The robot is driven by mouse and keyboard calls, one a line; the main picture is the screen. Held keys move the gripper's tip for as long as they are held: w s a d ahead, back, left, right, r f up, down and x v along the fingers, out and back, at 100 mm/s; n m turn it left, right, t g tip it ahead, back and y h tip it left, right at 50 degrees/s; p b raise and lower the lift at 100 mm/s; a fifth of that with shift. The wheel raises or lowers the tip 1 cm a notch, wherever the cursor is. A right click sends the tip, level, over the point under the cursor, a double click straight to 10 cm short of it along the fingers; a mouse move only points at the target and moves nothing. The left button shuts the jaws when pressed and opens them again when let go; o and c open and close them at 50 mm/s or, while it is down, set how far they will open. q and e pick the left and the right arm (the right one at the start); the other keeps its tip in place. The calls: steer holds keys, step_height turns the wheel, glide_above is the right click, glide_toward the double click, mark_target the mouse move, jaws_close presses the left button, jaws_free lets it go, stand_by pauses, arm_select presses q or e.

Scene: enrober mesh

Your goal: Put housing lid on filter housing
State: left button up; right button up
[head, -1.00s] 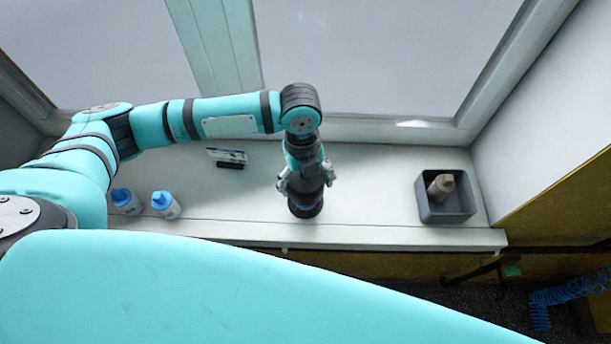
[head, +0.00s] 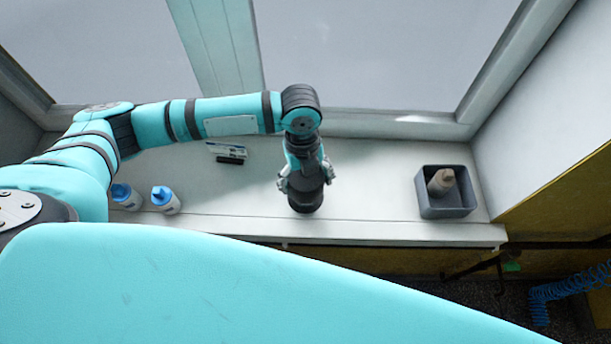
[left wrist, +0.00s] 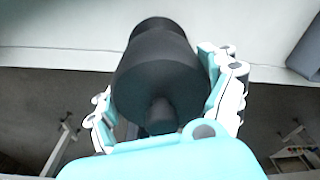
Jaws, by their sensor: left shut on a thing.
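A dark grey round housing lid with a knob (left wrist: 160,88) is between the fingers of my left gripper (head: 306,184), which is shut on it. The teal-and-white fingers flank it in the left wrist view (left wrist: 163,80), knob toward the camera. The dark filter housing (head: 306,204) stands upright beneath, near the front of the white ledge. A narrower dark part of it shows beyond the lid in the left wrist view (left wrist: 158,26). Both are nearly the same colour, so I cannot tell whether the lid is fully seated. My right gripper is not in view.
A small card-like item with a dark base (head: 228,152) lies behind. A grey bin (head: 446,211) holding a tan bottle (head: 441,182) is at the right. The ledge between is clear.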

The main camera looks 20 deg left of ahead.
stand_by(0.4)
arm_select(q)
steer(key=shift+p, duration=0.35)
steer(key=shift+f, duration=0.15)
stand_by(0.4)
steer(key=shift+f+b, duration=0.4)
steer(key=shift+f, duration=0.1)
steer(key=shift+f, duration=0.6)
steer(key=shift+f+b, duration=0.2)
steer(key=shift+b, duration=0.15)
steer(key=shift+f+b, duration=0.4)
steer(key=shift+f, duration=0.45)
